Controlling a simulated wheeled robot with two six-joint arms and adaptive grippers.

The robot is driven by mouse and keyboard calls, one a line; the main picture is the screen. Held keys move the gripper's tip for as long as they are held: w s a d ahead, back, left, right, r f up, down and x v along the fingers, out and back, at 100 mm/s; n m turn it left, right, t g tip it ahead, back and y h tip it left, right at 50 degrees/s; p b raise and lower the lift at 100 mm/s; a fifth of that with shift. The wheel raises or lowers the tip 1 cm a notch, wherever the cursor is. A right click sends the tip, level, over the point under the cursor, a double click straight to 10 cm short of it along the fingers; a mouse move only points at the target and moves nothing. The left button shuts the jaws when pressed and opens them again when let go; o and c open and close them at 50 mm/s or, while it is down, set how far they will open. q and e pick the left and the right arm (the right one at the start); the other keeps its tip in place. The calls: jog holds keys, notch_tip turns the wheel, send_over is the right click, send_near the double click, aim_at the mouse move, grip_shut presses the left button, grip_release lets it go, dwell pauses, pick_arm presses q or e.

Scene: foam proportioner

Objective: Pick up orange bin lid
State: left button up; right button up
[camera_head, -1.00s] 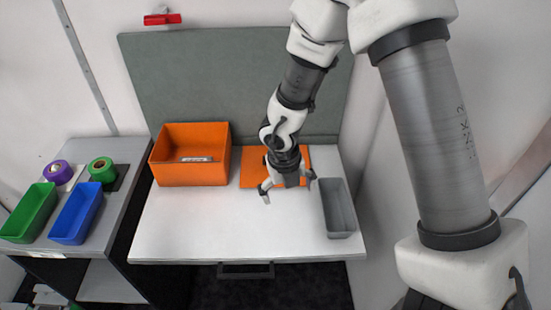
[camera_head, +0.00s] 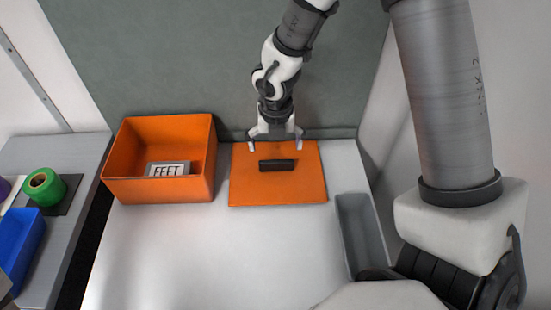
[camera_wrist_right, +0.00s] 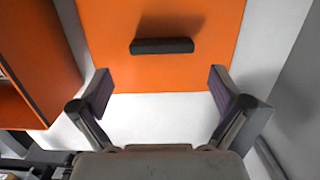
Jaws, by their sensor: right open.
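The orange bin lid (camera_head: 250,190) lies flat on the white table, right of the orange bin. A dark bar-shaped handle (camera_head: 278,165) sits on top of it. My right gripper (camera_head: 275,146) is open and empty over the lid's back edge, behind the handle in the head view. In the right wrist view the lid (camera_wrist_right: 120,72) and its handle (camera_wrist_right: 162,46) lie ahead of the two spread fingers (camera_wrist_right: 160,88), and the handle is not between them. My left gripper is out of view.
The open orange bin (camera_head: 140,190) holds a label reading "FEET". A grey tray (camera_head: 362,235) stands at the table's right. A side table at left holds a blue bin (camera_head: 18,250) and green tape (camera_head: 45,187). The table's front is clear.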

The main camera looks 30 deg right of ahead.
aim_at(276, 161)
jog(key=f+b, duration=0.1)
jog(key=f, duration=0.1)
jog(key=f+b, duration=0.1)
jog(key=f, duration=0.2)
jog(key=f+b, duration=0.1)
jog(key=f, duration=0.2)
jog(key=shift+w+d, duration=0.25)
jog(key=c, duration=0.9)
